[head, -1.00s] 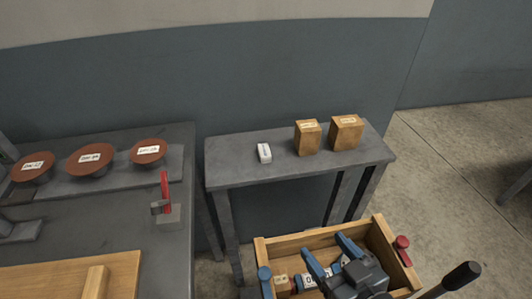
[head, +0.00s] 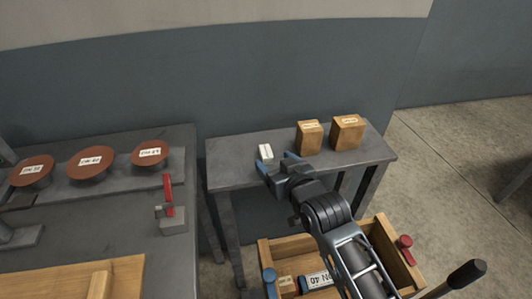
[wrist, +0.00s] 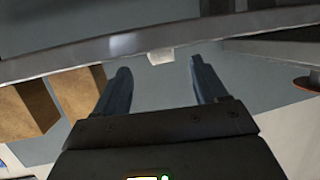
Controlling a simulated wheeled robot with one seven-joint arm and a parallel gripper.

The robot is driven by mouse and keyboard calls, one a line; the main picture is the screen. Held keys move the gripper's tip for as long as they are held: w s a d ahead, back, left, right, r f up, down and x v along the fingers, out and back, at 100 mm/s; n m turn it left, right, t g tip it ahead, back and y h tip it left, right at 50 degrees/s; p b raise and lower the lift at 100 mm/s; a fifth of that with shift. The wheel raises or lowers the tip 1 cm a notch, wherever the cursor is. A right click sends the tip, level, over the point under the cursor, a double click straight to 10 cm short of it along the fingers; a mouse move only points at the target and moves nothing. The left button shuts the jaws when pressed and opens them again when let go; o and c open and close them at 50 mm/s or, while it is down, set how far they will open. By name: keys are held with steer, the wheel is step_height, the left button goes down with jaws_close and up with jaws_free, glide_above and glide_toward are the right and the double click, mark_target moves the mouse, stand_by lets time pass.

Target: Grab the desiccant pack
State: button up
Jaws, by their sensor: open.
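The small white pack (head: 265,152), which I take for the desiccant pack, lies on the grey side table, left of two brown boxes. Its print is too small to read. My gripper (head: 277,163) is open, with blue fingers, just in front of the pack at the table's front part. In the wrist view the white pack (wrist: 160,57) shows between and just beyond the open fingertips (wrist: 160,68). Nothing is between the fingers nearer the palm. Contact with the pack is not visible.
Two brown boxes, one (head: 309,137) nearer and one (head: 347,133) farther right, stand on the side table (head: 230,176). A wooden crate (head: 385,240) is below my arm. A workbench (head: 120,220) with red-brown discs and a red-handled clamp (head: 170,205) is at left.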

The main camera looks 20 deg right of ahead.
mark_target(266, 153)
steer(key=x, duration=0.4)
steer(key=shift+w+r, duration=0.2)
steer(key=c, duration=1.2)
